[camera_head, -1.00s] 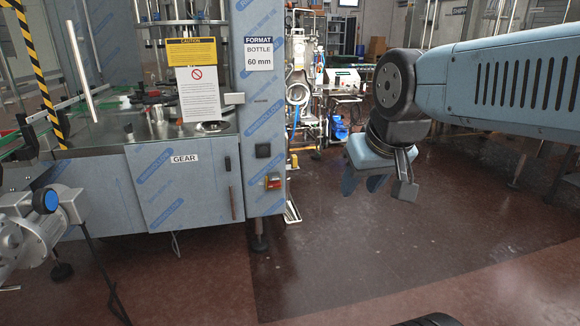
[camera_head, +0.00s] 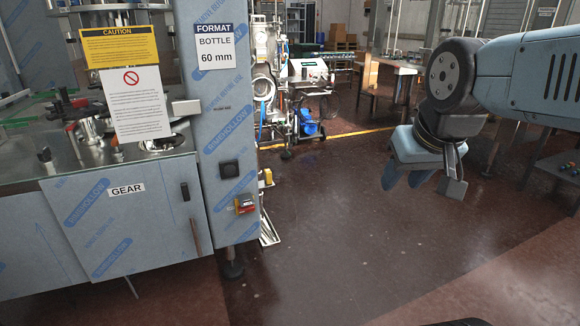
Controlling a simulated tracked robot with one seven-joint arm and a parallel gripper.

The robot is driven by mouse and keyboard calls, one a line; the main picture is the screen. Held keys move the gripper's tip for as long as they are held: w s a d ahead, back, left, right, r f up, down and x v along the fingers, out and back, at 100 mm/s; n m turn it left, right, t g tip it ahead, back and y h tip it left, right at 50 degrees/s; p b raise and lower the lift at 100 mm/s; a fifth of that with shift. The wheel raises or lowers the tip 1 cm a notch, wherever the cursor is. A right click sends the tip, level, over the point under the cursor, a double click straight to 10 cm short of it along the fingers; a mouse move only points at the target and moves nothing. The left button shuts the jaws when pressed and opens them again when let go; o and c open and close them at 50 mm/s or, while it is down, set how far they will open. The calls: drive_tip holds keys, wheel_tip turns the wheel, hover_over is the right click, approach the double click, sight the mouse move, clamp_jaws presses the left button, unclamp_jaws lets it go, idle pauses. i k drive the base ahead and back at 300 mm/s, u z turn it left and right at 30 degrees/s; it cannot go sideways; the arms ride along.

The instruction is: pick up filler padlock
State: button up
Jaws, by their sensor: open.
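The film-wrapped filler machine (camera_head: 120,230) stands at left, with blue-printed film on its panels. A small yellow part (camera_head: 267,177) shows at the panel's right edge. I cannot make out a padlock with certainty; the switch area is too small to tell. My gripper (camera_head: 406,182) hangs at right, fingers pointing down, open and empty, well apart from the machine.
A caution sign (camera_head: 120,46) and a white notice (camera_head: 136,104) are on the filler's front. Open dark red floor (camera_head: 330,235) lies between the filler and my arm. Behind are a blue item (camera_head: 308,122) on the floor, benches and a yellow floor line.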

sight(267, 173)
drive_tip(key=z, duration=0.15)
drive_tip(key=i, duration=1.05)
drive_tip(key=u, duration=0.15)
